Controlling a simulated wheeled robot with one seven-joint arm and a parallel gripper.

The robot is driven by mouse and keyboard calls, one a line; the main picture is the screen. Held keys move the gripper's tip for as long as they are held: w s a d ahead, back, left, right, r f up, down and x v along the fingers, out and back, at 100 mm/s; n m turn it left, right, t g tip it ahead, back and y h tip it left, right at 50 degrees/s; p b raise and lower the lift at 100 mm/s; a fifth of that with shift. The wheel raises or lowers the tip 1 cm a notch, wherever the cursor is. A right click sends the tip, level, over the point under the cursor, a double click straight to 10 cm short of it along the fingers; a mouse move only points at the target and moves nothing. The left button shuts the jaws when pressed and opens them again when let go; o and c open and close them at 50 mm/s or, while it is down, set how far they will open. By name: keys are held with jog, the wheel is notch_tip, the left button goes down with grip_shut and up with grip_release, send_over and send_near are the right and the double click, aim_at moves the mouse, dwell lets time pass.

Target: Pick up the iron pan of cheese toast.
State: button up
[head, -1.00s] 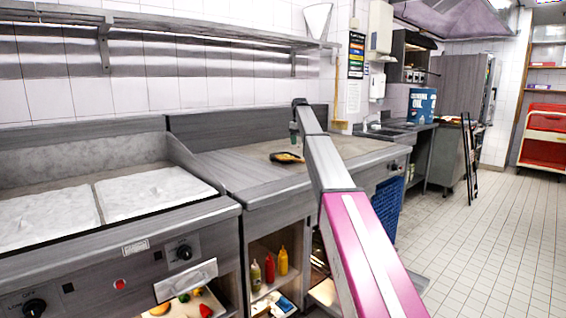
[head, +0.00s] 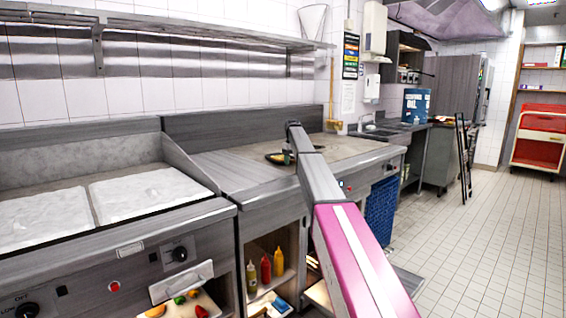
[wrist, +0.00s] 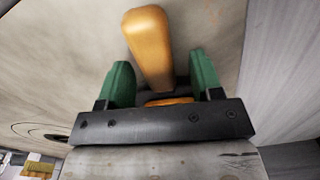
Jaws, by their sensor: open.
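The dark iron pan (head: 269,158) with its yellow-orange toast lies on the flat steel counter, partly hidden by my gripper in the head view. My gripper (head: 288,157) is down at the pan's right side there. In the wrist view my gripper (wrist: 162,75) is open, with its two green fingers apart. A tan, handle-like piece (wrist: 148,42) runs from beyond the fingertips into the gap between them. A dark part and a small orange patch (wrist: 168,101) show behind it, near the gripper's black bar. Whether a finger touches anything cannot be told.
The steel counter (head: 225,168) is mostly clear around the pan, with a raised backsplash (head: 240,128) behind. A griddle with white sheets (head: 150,190) stands at left, behind a side wall. Sauce bottles (head: 266,268) stand on a shelf below.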

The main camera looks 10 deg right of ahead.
jog(key=shift+f, duration=0.2)
jog(key=shift+c, duration=0.3)
grip_shut()
jog(key=shift+r, duration=0.2)
